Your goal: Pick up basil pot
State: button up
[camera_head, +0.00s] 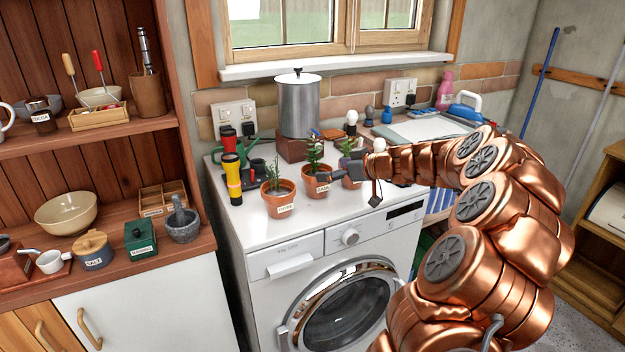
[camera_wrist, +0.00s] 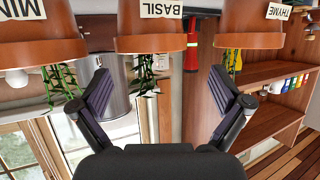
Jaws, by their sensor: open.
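The basil pot (camera_head: 315,187) is a small terracotta pot with a green plant and a white label, the middle one of three on the white washing machine top. The wrist view is upside down; there the basil pot (camera_wrist: 155,35) sits centred beyond the fingertips, its label readable. My gripper (camera_head: 349,188) reaches in from the right, close to the pots. In the wrist view my gripper (camera_wrist: 160,76) is open and empty, with its two dark fingers spread to either side of the basil pot's line. I see no finger touching it.
The thyme pot (camera_head: 278,200) stands left of the basil pot and the mint pot (camera_head: 352,180) right, partly behind my gripper. A metal canister (camera_head: 298,108) on a block stands behind. A yellow torch (camera_head: 232,178) is left. The machine's front edge is clear.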

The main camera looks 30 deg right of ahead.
aim_at(313, 172)
jog(key=shift+w+d+f, duration=0.25)
jog(key=shift+w+f, duration=0.1)
jog(key=shift+w, duration=0.15)
jog(key=shift+p+x, duration=0.85)
jog(key=shift+x, duration=2.35)
jog(key=shift+d+f, duration=0.15)
jog(key=shift+d, duration=0.05)
jog(key=shift+c, duration=0.4)
jog(key=c, duration=1.2)
